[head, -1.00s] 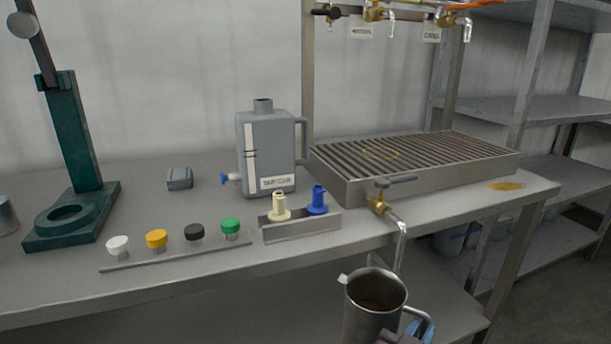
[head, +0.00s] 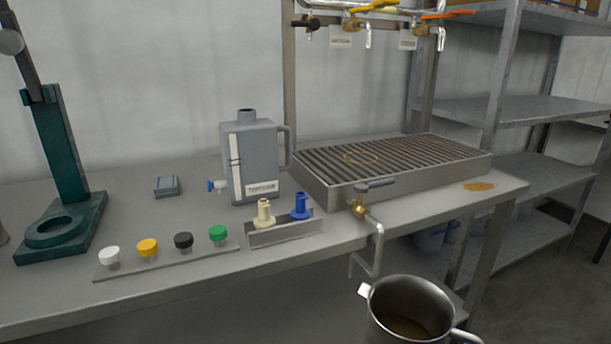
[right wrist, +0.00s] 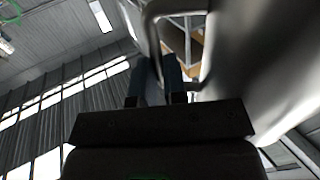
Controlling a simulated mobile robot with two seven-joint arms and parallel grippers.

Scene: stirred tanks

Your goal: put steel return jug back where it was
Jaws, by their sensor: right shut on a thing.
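The steel jug (head: 385,318) is in the lower right of the head view, in front of the bench and below its top. It is roughly upright, with brownish liquid inside and its handle on the right. In the right wrist view the jug's shiny wall (right wrist: 265,65) fills the right side. There my right gripper (right wrist: 158,75) is shut on the jug's handle (right wrist: 150,28). The head view does not show this gripper, and the jug's bottom is cut off. My left gripper is not in view.
A brass tap with a bent outlet pipe (head: 377,245) hangs over the bench's front edge, near the jug. A slatted drain tray (head: 330,194) stands behind it. A grey canister (head: 262,160) and a small rack (head: 285,232) stand left. Bare bench top (head: 425,212) shows right of the tap.

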